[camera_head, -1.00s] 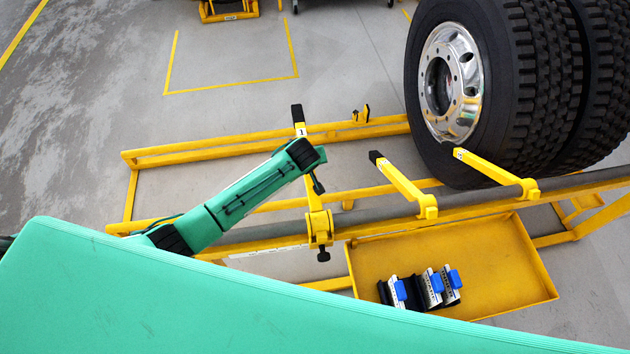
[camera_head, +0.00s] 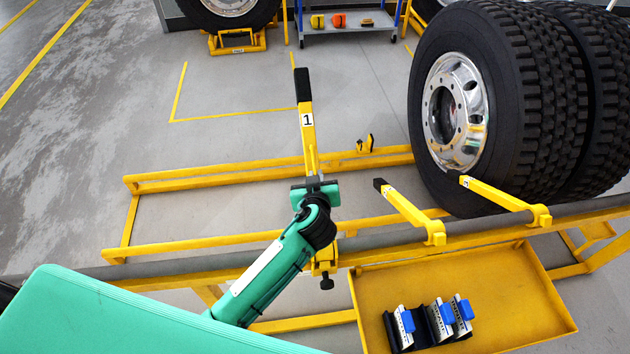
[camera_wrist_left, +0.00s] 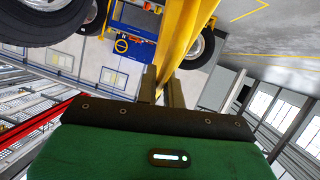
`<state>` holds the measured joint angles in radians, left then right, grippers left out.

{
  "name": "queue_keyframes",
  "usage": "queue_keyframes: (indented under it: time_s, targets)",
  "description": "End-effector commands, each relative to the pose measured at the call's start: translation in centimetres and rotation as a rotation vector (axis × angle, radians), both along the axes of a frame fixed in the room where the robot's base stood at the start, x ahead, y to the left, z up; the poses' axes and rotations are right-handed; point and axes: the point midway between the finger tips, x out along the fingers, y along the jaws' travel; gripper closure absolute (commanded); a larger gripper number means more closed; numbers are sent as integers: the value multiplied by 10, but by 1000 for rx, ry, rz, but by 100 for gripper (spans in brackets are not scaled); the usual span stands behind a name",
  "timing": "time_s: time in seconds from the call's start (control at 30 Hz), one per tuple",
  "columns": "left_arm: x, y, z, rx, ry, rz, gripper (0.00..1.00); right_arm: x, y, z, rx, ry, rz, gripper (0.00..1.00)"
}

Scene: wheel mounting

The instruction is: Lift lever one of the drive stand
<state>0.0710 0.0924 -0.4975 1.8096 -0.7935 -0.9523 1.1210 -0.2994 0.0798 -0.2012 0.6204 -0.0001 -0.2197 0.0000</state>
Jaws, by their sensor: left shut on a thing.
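Lever one (camera_head: 307,122), yellow with a black grip and a white label "1", stands raised on the yellow drive stand (camera_head: 200,248). My left gripper (camera_head: 315,188) is at the lower part of lever one, shut on it; the fingers are partly hidden by the wrist. The left wrist view shows the yellow lever (camera_wrist_left: 178,40) between the two dark fingers (camera_wrist_left: 162,88). Two other levers, the middle one (camera_head: 408,210) and the right one (camera_head: 500,199), lie lowered toward the wheels. My right gripper is not in view.
Large dual wheels (camera_head: 500,110) stand at the right behind the stand. A yellow tray (camera_head: 510,285) at the front holds several blue-and-white items (camera_head: 440,318). A trolley (camera_head: 345,45) stands at the back.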

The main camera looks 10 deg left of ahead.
Motion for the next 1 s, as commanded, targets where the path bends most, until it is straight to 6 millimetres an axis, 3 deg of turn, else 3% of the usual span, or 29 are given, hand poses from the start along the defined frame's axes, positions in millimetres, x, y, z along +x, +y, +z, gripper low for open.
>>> queue_keyframes:
  time_s: [0.5, 0.53, 0.6, 0.63, 1.0]
  targets:
    - [-2, -3, 6, 5, -24, -5, 100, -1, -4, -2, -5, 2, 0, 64]
    - [-2, -3, 6, 5, -23, -5, 85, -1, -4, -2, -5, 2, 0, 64]
    - [-2, -3, 6, 5, -22, -4, 72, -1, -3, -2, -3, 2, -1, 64]
    - [-2, -3, 5, 5, -21, -3, 69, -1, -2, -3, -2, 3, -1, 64]
    - [-8, -4, 3, 4, -16, -2, 69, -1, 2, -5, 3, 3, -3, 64]
